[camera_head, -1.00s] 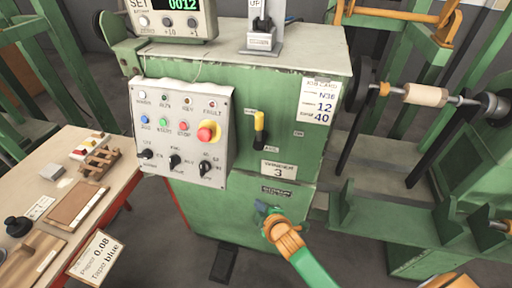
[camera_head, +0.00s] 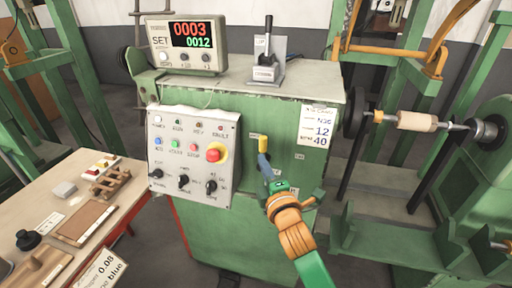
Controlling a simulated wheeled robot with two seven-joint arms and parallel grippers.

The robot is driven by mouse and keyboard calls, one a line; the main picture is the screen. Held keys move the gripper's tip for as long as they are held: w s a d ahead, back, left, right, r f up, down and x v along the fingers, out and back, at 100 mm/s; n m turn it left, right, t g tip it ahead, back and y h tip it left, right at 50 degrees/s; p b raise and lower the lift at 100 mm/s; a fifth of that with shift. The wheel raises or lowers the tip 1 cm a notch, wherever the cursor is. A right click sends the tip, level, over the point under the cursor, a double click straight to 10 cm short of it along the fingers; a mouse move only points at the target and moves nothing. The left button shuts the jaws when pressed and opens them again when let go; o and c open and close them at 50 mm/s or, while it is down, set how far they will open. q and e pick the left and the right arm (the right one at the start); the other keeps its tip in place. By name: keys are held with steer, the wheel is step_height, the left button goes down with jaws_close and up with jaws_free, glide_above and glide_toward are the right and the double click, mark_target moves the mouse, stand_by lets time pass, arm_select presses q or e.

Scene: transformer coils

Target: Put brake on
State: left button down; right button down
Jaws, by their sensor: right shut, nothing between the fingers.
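The brake lever is likely the small yellow-handled lever (camera_head: 262,144) on the front of the green machine cabinet (camera_head: 275,112). Its yellow handle points up. My right gripper (camera_head: 266,168) is just below the yellow handle, with its jaws shut and empty. The blue-grey fingers overlap the lower part of the lever in this view, and I cannot tell whether they touch it. The gripper and orange wrist hide the labels below the lever. My left gripper is not in view.
A control panel (camera_head: 194,125) with buttons, knobs and a red stop button is left of the lever. A counter display (camera_head: 187,42) and a black-handled lever (camera_head: 268,40) stand on top. A spindle with a wooden roller (camera_head: 416,121) is at right. A workbench (camera_head: 45,190) is at left.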

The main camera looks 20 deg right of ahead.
mark_target(260, 149)
steer(key=w, duration=0.7)
steer(key=shift+w+d, duration=0.2)
steer(key=shift+s+d+m, duration=0.15)
steer(key=shift+d+m, duration=0.1)
steer(key=shift+m, duration=0.15)
steer(key=shift+s+d+m+t+b, duration=0.2)
steer(key=shift+m+t+b, duration=0.2)
steer(key=shift+b, duration=0.25)
steer(key=s+d+f+m+t+h+b, duration=0.3)
steer(key=d+m+b, duration=0.3)
steer(key=m+b, duration=0.2)
steer(key=shift+s+f+m+b, duration=0.2)
steer(key=shift+s+m+b, duration=0.25)
steer(key=shift+b, duration=0.4)
steer(key=shift+f, duration=0.1)
